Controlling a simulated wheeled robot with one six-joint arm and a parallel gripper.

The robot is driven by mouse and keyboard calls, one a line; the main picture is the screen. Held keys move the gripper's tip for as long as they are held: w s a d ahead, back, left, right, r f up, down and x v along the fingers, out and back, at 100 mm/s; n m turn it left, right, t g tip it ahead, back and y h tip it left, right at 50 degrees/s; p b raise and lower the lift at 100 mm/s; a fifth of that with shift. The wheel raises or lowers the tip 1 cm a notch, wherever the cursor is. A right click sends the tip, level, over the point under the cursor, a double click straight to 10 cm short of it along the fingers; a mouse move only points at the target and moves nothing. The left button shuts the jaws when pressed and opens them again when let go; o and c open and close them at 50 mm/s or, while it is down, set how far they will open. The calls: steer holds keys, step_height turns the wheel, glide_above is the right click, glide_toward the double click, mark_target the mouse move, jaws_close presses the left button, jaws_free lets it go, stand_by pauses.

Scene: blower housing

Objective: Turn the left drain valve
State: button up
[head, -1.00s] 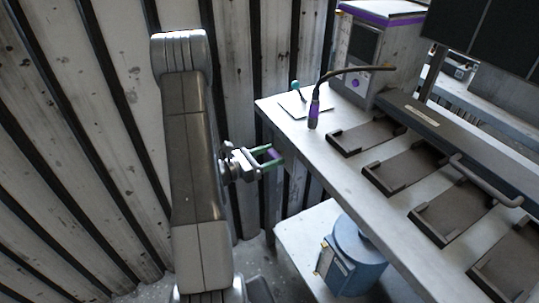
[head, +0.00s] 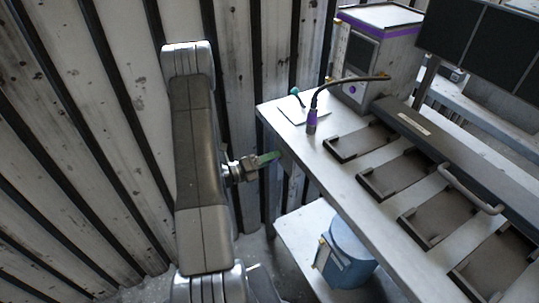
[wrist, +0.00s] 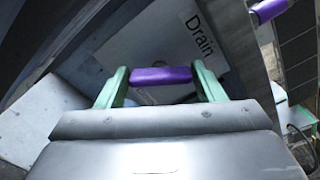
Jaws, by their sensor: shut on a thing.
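My gripper (head: 268,158) is at the near left corner of the grey bench, its green fingers close to the bench's left side. In the wrist view my gripper (wrist: 161,82) has one green finger at each end of a short purple handle (wrist: 163,76), shut on it. The handle lies level across that picture, in front of a pale plate (wrist: 205,42) marked "Drain". I take the handle for the drain valve's. The valve body behind it is mostly hidden. The handle cannot be made out in the head view now.
A second purple bar (wrist: 268,10) shows at the upper right of the wrist view. The bench (head: 290,112) carries a purple-banded gooseneck device (head: 312,120) and several dark trays. A blue drum (head: 345,255) stands on a low shelf. A ribbed wall (head: 110,110) is close on the left.

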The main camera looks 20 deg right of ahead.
steer(key=shift+n+p, duration=0.95)
steer(key=shift+n, duration=1.05)
steer(key=shift+f, duration=0.1)
steer(key=o, duration=1)
steer(key=shift+w, duration=0.1)
steer(key=a, duration=0.9)
steer(key=s+a+b, duration=0.1)
steer(key=a, duration=0.3)
steer(key=shift+s+a, duration=0.1)
steer(key=shift+a, duration=0.3)
steer(key=shift+w+d+p, duration=0.2)
steer(key=shift+d, duration=2.1)
steer(key=shift+w+d+p, duration=0.15)
steer(key=shift+d, duration=2.15)
steer(key=shift+w+d+p, duration=0.2)
steer(key=shift+d, duration=2.1)
